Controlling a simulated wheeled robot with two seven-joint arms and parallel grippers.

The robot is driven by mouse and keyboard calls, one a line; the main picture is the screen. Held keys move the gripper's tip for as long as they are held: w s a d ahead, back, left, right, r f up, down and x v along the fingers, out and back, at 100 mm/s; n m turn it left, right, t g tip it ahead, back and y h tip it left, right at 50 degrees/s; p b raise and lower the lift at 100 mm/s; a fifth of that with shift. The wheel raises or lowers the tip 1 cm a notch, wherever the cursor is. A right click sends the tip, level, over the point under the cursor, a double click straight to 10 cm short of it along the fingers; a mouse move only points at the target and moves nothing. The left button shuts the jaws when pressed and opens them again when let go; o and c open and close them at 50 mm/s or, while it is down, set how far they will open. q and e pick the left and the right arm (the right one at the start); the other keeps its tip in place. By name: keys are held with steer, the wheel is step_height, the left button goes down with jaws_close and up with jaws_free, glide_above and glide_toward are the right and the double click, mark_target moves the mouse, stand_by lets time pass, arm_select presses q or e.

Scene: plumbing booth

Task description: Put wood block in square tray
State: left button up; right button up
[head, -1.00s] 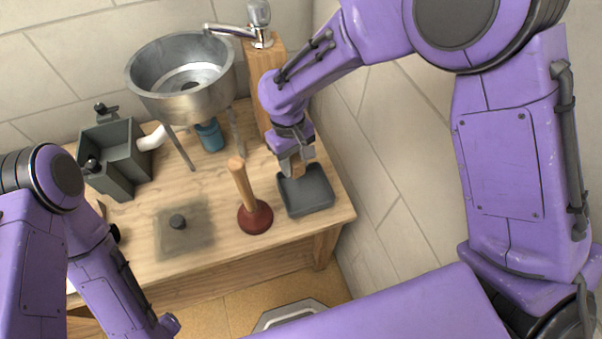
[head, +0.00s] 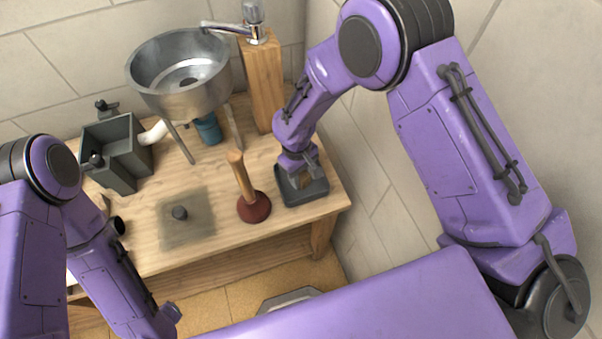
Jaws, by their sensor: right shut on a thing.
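The square tray (head: 316,192) is dark grey and shallow, and lies near the right end of the wooden table. My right gripper (head: 301,182) points down into the tray, shut on the small wood block (head: 299,180). The fingers and the tray wall hide much of the block, and I cannot tell whether it touches the tray floor. My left gripper (head: 172,314) is low at the left, away from the tray, and its jaws are too small and turned to read.
A plunger (head: 254,206) stands just left of the tray. A metal sink bowl (head: 180,105) on legs and a wooden post (head: 263,85) with a faucet (head: 252,22) are behind. A grey box (head: 117,160) stands at the left.

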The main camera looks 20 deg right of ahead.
steer(key=o, duration=1.1)
steer(key=shift+c, duration=0.2)
steer(key=shift+s, duration=0.1)
steer(key=shift+r, duration=0.25)
step_height(320, 180, up, 12)
steer(key=w+b, duration=0.1)
steer(key=shift+w+a, duration=0.2)
steer(key=shift+a, duration=0.1)
steer(key=shift+f, duration=0.1)
